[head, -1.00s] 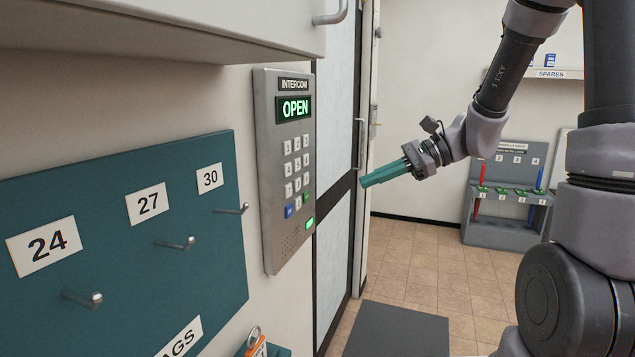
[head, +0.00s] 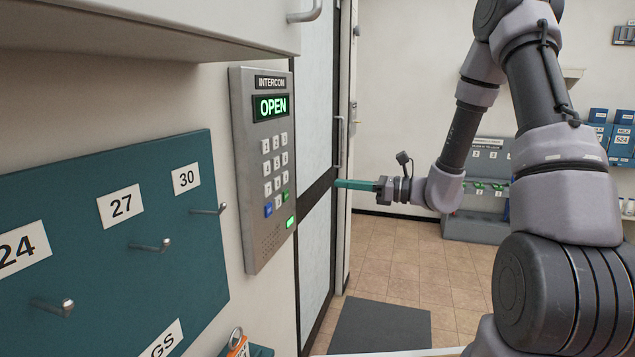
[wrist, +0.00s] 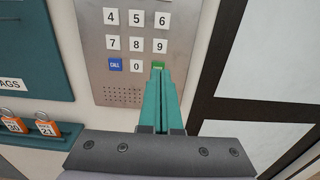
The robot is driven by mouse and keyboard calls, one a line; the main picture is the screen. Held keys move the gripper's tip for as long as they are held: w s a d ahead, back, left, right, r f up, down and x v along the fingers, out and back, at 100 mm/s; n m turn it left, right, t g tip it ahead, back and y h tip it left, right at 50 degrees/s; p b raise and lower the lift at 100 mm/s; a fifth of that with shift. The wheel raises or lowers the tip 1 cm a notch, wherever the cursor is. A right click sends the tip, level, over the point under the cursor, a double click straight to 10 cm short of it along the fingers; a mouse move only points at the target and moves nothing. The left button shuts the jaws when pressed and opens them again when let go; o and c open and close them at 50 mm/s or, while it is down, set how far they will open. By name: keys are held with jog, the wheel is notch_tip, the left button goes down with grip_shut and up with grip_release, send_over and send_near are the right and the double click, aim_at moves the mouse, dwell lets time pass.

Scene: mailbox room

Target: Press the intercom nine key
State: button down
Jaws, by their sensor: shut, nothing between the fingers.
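The intercom (head: 262,235) is a grey metal panel on the wall with a green "OPEN" display (head: 270,107). Its keypad shows white number keys with a blue and a green key in the bottom row. In the wrist view the nine key (wrist: 160,46) is at the right end of its row, just above the green key. My gripper (head: 338,184) has teal fingers, shut and empty, pointing left toward the panel but apart from it in the head view. In the wrist view the fingertips (wrist: 157,68) overlap the green key below the nine key; the remaining gap is hard to judge.
A teal board with hooks (head: 165,290) is on the wall left of the intercom, with orange tags (wrist: 46,128) below it. A dark-framed door (head: 318,245) stands right of the panel. A cabinet handle (head: 312,14) juts out above. A dark mat (head: 385,328) lies on the floor.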

aim_at(286, 178)
jog(key=x, duration=1.3)
jog(key=shift+a, duration=0.2)
